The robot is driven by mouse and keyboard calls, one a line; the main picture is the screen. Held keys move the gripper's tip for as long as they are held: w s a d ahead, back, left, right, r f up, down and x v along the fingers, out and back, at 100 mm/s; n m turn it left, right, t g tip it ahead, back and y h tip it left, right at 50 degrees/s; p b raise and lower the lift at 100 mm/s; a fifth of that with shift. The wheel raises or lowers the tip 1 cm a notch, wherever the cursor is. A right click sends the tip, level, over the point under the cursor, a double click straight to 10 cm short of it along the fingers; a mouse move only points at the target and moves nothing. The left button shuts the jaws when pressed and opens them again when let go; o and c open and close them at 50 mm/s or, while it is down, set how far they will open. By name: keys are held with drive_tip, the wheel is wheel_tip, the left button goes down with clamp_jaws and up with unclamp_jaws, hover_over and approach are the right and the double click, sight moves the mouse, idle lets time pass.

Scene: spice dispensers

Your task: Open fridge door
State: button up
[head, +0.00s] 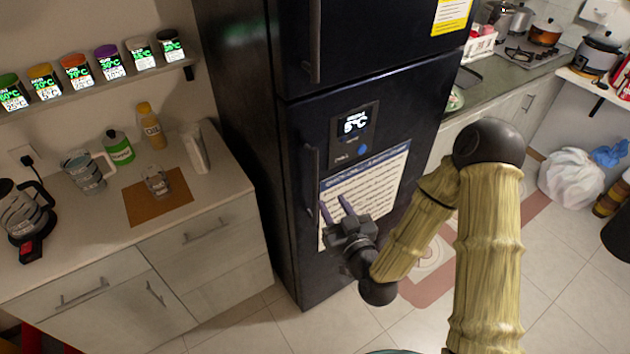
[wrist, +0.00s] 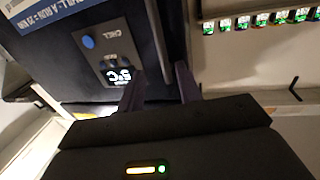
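The black fridge (head: 240,120) stands in the middle of the head view with both doors shut. Its lower door (head: 400,130) has a lit temperature display (head: 355,123) and a long dark vertical handle (head: 310,180) along its left side. The upper door has its own handle (head: 315,40). My gripper (head: 334,203) is in front of the lower door, close to the lower handle, with two purple-grey fingers apart. In the wrist view, my gripper (wrist: 158,82) is open, and a dark bar that looks like the handle (wrist: 157,40) shows between the fingers. Contact cannot be told.
A counter (head: 215,160) with bottles, a glass and jugs stands left of the fridge. A shelf of spice dispensers (head: 75,70) hangs above it. A stove counter (head: 480,105) is at the right. The tiled floor (head: 560,260) is clear in front; a white bag (head: 572,180) lies far right.

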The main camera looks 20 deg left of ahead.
sight(316, 176)
drive_tip(key=shift+w+a+f+b, duration=0.1)
drive_tip(key=shift+a+f+b, duration=0.1)
drive_tip(key=shift+b, duration=0.55)
drive_tip(key=x, duration=1)
drive_tip(key=shift+w+a+r, duration=0.25)
drive_tip(key=shift+w+a, duration=0.3)
drive_tip(key=shift+w, duration=0.05)
drive_tip(key=shift+c, duration=0.4)
clamp_jaws()
